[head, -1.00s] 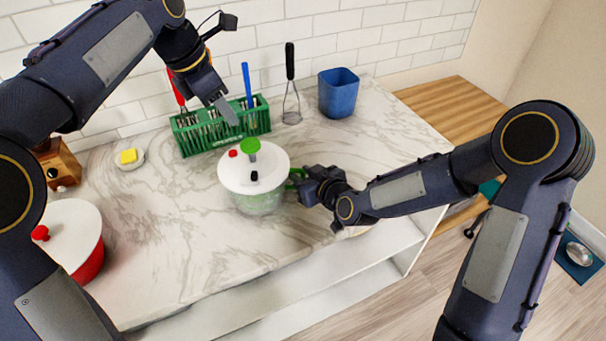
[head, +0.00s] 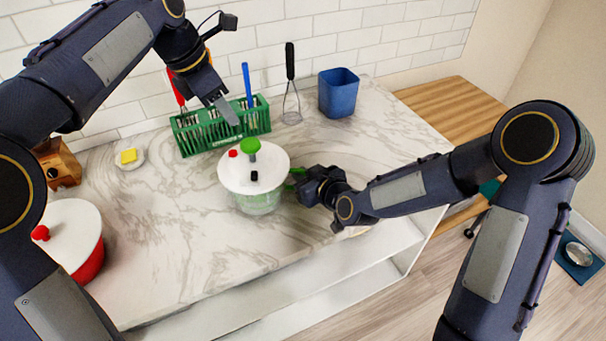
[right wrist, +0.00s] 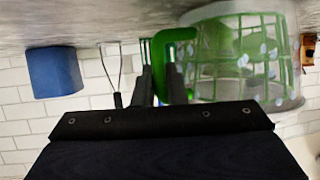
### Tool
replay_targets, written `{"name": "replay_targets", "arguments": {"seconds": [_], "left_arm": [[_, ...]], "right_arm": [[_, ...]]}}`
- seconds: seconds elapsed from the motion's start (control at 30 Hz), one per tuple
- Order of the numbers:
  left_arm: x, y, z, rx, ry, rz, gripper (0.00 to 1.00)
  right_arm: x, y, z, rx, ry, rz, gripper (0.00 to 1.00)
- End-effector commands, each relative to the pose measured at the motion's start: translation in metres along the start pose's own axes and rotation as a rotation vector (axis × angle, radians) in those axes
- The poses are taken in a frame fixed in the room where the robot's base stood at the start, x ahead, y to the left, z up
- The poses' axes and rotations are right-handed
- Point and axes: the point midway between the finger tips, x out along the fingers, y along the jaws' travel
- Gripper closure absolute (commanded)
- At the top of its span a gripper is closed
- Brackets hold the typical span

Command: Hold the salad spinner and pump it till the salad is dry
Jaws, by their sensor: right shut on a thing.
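The salad spinner (head: 257,200) stands upright on the marble counter, with a clear bowl, a white lid and a green pump knob (head: 250,146) on top. The right wrist view shows its clear bowl (right wrist: 260,65) upside down, with a green basket and leafy pieces inside. My right gripper (head: 300,187) is at the spinner's right side, shut on its green side handle (right wrist: 178,65). My left gripper (head: 231,115) hangs above and behind the lid, in front of the green rack and apart from the knob. Its finger opening is not clear.
A green utensil rack (head: 200,138) stands behind the spinner. A whisk (head: 291,100) and a blue container (head: 338,92) are at the back right. A red bowl with a white lid (head: 70,228) and a yellow block on a dish (head: 128,156) are at left. The front counter is clear.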

Motion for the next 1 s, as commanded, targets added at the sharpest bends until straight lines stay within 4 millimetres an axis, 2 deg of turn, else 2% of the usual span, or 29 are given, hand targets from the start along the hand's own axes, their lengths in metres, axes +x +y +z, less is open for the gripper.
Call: {"name": "replay_targets", "arguments": {"seconds": [0.23,0.37,0.47,0.53,0.67,1.0], "left_arm": [[0.000,0.000,0.000,0.000,0.000,0.000,0.64],[0.000,0.000,0.000,0.021,0.002,0.003,0.79],[0.002,0.000,0.002,0.117,0.011,0.014,0.92],[0.003,-0.001,0.004,0.240,0.023,0.027,1.00],[0.007,-0.001,0.008,0.572,0.064,0.060,1.00],[0.013,-0.002,0.024,1.558,0.241,0.092,1.00]], "right_arm": [[0.000,0.000,0.000,0.000,0.000,0.000,1.00],[0.000,0.000,0.000,0.000,0.000,0.000,1.00],[0.000,0.000,0.000,0.000,0.000,0.000,1.00],[0.000,0.000,0.000,0.000,0.000,0.000,1.00],[0.000,0.000,0.000,0.000,0.000,0.000,1.00],[0.000,0.000,0.000,0.000,0.000,0.000,1.00]]}}
